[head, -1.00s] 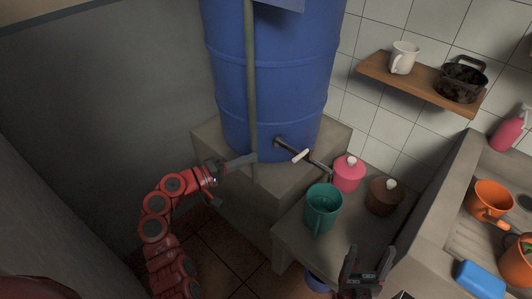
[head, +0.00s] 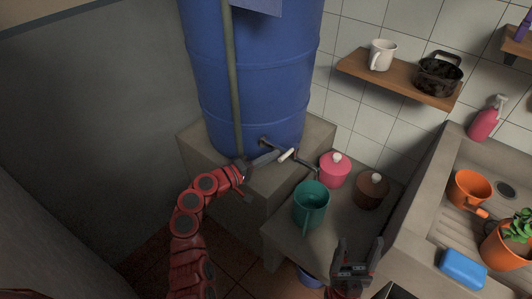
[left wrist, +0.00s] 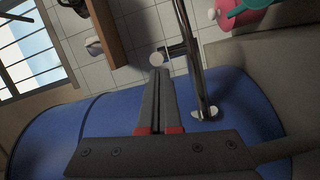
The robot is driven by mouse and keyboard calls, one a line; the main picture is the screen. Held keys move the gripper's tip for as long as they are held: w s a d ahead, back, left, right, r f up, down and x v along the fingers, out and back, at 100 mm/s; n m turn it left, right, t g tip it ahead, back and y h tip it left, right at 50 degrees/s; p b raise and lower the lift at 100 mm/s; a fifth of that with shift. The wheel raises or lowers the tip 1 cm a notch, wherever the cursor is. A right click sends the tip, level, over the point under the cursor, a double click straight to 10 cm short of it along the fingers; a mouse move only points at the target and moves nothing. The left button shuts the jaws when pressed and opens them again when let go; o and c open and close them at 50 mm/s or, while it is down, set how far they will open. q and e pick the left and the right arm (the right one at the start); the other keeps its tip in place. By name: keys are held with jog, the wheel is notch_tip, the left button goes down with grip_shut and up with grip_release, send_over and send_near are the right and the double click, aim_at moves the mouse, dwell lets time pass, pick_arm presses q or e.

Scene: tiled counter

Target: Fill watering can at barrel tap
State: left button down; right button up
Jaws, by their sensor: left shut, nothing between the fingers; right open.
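The blue barrel (head: 255,80) stands on a stone block, with a metal tap (head: 300,158) low on its front. The tap's lever has a white end (head: 286,154). My left gripper (head: 277,155) is shut and empty, its tips right beside the white end; whether they touch is unclear. In the left wrist view the closed fingers (left wrist: 160,74) point at the round white end (left wrist: 156,60). A teal can (head: 311,204) stands upright on the low ledge below the tap spout; its inside looks dark. My right gripper (head: 358,246) is open and empty in front of the ledge.
A wall shelf (head: 400,80) is above.

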pick_arm(q)
jog(key=shift+s+d, duration=0.1)
dwell(0.3)
jog(key=shift+s+d+n+t+y+p, duration=0.1)
jog(key=shift+s+n+t+y+p, duration=0.05)
jog(key=shift+n+t+y+p, duration=0.25)
jog(key=shift+s+d+n+t+y+p, duration=0.2)
jog(key=shift+n+t+y+p, duration=0.1)
jog(key=shift+t+y+p, duration=0.1)
jog(key=s+d+n+t+y+p, duration=0.2)
jog(key=d+n+t+y+p, duration=0.2)
jog(key=d+n+y, duration=0.3)
jog(key=shift+s+d+n+t+y+p, duration=0.4)
jog(key=shift+n+y, duration=0.7)
jog(key=shift+y, duration=1.7)
